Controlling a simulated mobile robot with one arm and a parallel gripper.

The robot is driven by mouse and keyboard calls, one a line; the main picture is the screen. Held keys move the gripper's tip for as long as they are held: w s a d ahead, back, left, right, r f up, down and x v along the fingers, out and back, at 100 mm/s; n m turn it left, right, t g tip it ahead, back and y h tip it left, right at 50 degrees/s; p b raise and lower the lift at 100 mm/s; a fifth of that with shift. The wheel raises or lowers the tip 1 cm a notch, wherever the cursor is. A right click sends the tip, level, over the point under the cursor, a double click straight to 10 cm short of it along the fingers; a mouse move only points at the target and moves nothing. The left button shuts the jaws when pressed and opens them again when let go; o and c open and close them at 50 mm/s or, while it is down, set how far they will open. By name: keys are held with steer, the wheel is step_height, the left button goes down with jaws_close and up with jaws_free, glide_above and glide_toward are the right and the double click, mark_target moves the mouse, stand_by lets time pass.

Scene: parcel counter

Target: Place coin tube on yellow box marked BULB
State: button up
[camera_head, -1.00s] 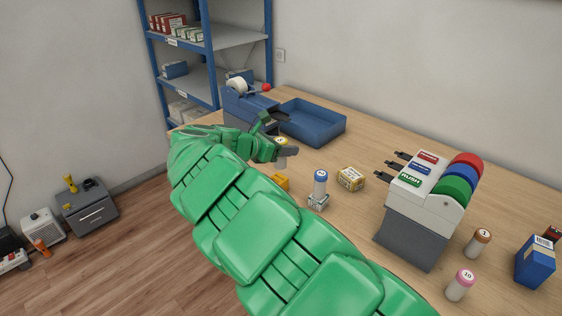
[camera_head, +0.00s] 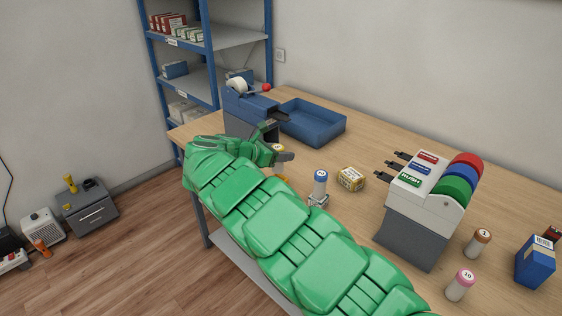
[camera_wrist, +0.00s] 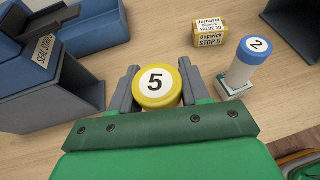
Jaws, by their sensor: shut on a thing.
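My gripper (camera_wrist: 158,68) is shut on a coin tube with a yellow cap marked 5 (camera_wrist: 157,87); its cap also shows in the head view (camera_head: 277,148). The tube is between the two fingers, seen from above; its lower end is hidden, so I cannot tell its height over the counter. A small orange-yellow thing (camera_head: 284,178) shows just below my gripper in the head view, mostly hidden by my arm, with no marking readable.
A blue dispenser (camera_head: 246,112) and blue tray (camera_head: 312,124) stand behind.

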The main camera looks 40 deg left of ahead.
steer(key=shift+w+a+f, duration=0.1)
steer(key=shift+f, duration=0.1)
step_height(320, 180, down, 3)
steer(key=shift+f, duration=0.15)
steer(key=o, duration=1.2)
steer(key=shift+s+a+r, duration=0.1)
steer(key=shift+s+r, duration=0.1)
steer(key=v, duration=1.1)
steer(key=shift+s, duration=0.25)
